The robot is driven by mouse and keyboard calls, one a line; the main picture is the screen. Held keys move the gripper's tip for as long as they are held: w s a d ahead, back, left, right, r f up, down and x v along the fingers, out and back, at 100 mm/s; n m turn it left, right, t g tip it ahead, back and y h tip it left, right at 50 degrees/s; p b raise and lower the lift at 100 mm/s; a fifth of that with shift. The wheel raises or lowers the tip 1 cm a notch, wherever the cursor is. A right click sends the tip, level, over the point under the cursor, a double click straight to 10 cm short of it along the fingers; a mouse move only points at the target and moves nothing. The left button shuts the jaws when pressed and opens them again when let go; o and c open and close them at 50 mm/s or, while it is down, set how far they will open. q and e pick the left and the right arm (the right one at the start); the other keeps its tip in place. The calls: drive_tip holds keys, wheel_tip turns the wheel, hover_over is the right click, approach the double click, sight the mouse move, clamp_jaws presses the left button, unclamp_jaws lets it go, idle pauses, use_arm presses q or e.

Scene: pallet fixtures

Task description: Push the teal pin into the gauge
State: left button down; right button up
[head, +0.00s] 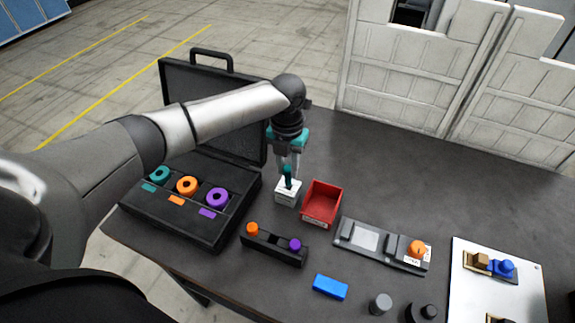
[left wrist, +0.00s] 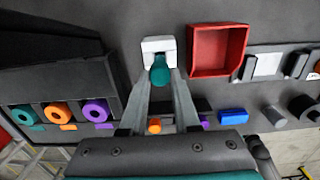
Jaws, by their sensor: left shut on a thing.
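The teal pin (head: 288,176) stands upright between the fingers of my left gripper (head: 289,168), which is shut on it. The gauge, a small white block (head: 287,195), is directly below the pin on the dark table. The pin's lower end meets the gauge's top in the head view; how deep it sits I cannot tell. In the left wrist view the teal pin (left wrist: 160,71) shows between the fingertips, overlapping the near part of the white gauge (left wrist: 157,46). My right gripper is not in view.
A red bin (head: 322,204) stands just right of the gauge. An open black case (head: 180,222) with teal, orange and purple rings lies left. A black holder (head: 273,248) with orange and purple pins, a blue block (head: 330,287) and a grey fixture (head: 383,246) are nearer.

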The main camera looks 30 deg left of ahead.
use_arm(q)
drive_tip(key=shift+f+b, duration=0.55)
drive_tip(key=shift+f, duration=0.55)
drive_tip(key=shift+c, duration=0.8)
unclamp_jaws()
wheel_tip(320, 180, up, 9)
drive_tip(key=p, duration=0.9)
drive_tip(key=shift+r, duration=0.1)
